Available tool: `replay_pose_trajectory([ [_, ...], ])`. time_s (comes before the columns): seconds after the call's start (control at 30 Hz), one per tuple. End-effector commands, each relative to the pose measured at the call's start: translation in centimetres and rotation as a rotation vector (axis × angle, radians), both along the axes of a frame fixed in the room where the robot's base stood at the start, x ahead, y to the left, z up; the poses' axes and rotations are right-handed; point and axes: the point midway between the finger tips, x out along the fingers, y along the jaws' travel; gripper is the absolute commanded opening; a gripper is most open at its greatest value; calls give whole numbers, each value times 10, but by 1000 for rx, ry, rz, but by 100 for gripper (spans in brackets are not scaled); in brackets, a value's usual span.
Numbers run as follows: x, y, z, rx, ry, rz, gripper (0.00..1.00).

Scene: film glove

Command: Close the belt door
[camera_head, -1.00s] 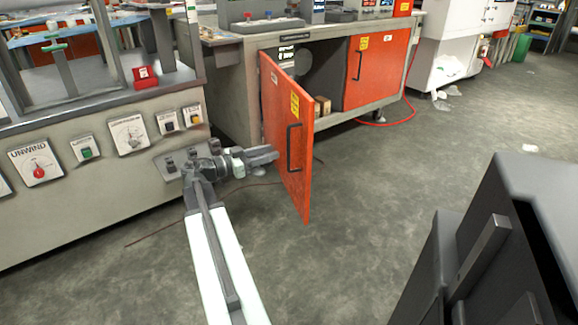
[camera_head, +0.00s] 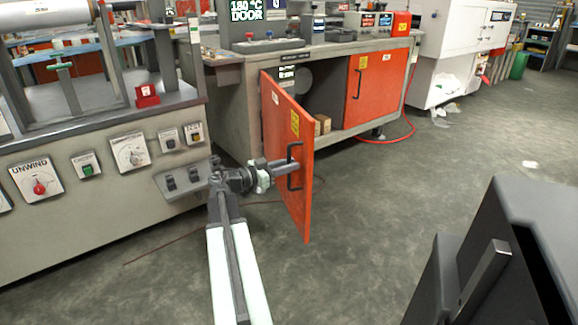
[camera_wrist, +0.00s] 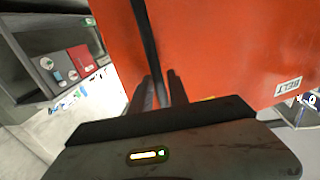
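The orange belt door (camera_head: 284,150) stands ajar, swung out from the left side of the grey cabinet. Its black bar handle (camera_head: 294,180) is near the free edge. The door also fills much of the wrist view (camera_wrist: 225,45), with a tilted "BELT" label. My gripper (camera_head: 290,166) is at the handle, on the door's outer face. In the wrist view, my two dark fingers (camera_wrist: 162,92) are close together and the handle (camera_wrist: 146,35) runs down to them. I cannot tell whether they grip it.
The second orange door (camera_head: 377,85) is closed at the right. A grey control machine (camera_head: 100,195) with knobs stands close on the left. A red hose (camera_head: 395,137) lies right of the cabinet. Floor in front is mostly clear.

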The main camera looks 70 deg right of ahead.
Motion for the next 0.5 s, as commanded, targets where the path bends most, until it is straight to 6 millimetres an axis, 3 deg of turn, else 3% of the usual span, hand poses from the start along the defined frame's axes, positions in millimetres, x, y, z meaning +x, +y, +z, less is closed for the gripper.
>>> replay_pose_trajectory([
  [0.5, 0, 0, 0, 0, 0, 0, 0],
])
